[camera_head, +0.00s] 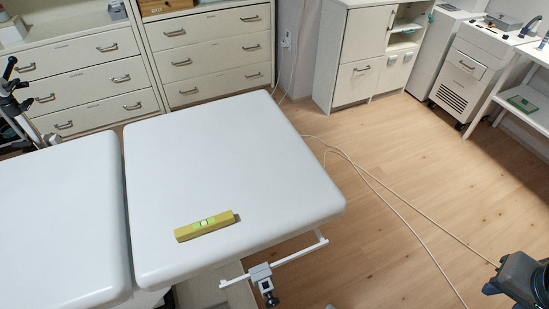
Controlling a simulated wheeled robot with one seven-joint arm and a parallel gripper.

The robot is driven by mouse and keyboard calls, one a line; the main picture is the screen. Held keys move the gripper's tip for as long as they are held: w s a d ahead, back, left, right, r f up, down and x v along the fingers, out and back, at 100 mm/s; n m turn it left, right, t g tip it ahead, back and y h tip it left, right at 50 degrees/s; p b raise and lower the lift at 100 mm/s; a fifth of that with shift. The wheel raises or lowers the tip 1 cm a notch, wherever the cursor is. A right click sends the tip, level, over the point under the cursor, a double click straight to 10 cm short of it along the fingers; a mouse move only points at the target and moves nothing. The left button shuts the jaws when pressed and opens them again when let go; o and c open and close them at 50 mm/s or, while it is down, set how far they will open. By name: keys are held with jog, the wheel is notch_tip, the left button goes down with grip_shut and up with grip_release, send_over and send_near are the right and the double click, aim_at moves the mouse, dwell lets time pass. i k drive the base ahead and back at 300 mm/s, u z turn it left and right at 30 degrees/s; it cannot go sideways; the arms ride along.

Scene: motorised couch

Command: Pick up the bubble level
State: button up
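The bubble level (206,225) is a short yellow bar with a pale green vial in its middle. It lies flat on the white padded top of the couch (220,150), towards the near edge of the right-hand section, slightly slanted. Nothing touches it apart from the couch top. I cannot make out my gripper in this view, so its place relative to the level does not show.
A rail with a grey clamp (261,276) juts from the couch's near side. Cables (385,197) cross the open wooden floor to a dark device (521,281), cut off at bottom right. Drawer cabinets (210,55) stand behind the couch; a white table (530,108) stands right.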

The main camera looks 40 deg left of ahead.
aim_at(183, 233)
jog(key=i, duration=1)
jog(key=u, duration=3.35)
jog(key=i, duration=0.5)
